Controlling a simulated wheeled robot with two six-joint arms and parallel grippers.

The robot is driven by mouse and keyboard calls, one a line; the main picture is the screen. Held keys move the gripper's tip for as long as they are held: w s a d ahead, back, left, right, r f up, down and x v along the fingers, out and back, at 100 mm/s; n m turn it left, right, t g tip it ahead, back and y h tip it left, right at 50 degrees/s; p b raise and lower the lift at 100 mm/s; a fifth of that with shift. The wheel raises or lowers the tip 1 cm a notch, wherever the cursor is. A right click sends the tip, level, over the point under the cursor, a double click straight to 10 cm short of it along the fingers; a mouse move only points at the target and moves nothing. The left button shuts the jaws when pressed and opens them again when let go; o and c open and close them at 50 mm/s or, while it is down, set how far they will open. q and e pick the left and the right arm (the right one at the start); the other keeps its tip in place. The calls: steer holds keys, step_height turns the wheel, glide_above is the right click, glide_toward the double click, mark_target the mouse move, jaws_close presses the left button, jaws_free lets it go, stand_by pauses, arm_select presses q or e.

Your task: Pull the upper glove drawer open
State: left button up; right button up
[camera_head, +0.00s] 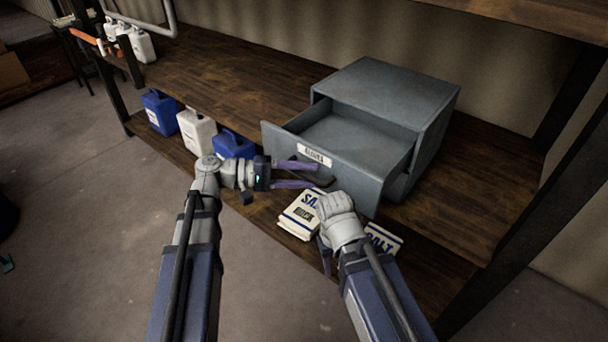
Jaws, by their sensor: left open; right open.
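The grey cabinet (395,85) stands on the wooden bench top. Its upper drawer (365,172) is pulled well out toward me, and its inside looks empty. A white label (315,155) on the drawer front seems to read gloves, though it is small. My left gripper (317,175) is open, with its two purple fingers at the drawer front just below the label, around or close to the dark handle; I cannot tell if they touch it. My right gripper (325,262) is open and low in front of the drawer, its fingers partly hidden by its wrist.
Salt packets (298,222) lie on the lower shelf by my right gripper, another (382,240) behind my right arm. Blue jugs (160,112) and a white jug (196,130) stand on that shelf at left. The bench top (235,75) is clear left of the cabinet.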

arm_select(q)
steer(key=s+a+r+p, duration=0.1)
steer(key=a, duration=0.6)
steer(key=shift+a, duration=0.35)
steer(key=shift+s, duration=0.1)
steer(key=s+d+f+m+g+y, duration=0.15)
steer(key=s+f+y, duration=0.25)
steer(key=f+y, duration=0.65)
steer(key=s+a+f+m+y, duration=0.2)
steer(key=a+f+y, duration=0.3)
steer(key=a+f, duration=0.25)
steer(key=s+d+r+m+y+p, duration=0.1)
steer(key=s+d+r+p, duration=0.1)
steer(key=d+r+p, duration=0.1)
steer(key=s+d+r+m+y+p, duration=0.1)
steer(key=s+d+r+m+p, duration=0.1)
steer(key=d, duration=0.5)
step_height(320, 180, up, 2)
steer(key=s+g+p, duration=0.1)
steer(key=p, duration=0.2)
steer(key=shift+s+d+r, duration=0.2)
steer(key=shift+s+d, duration=0.15)
steer(key=shift+d, duration=0.05)
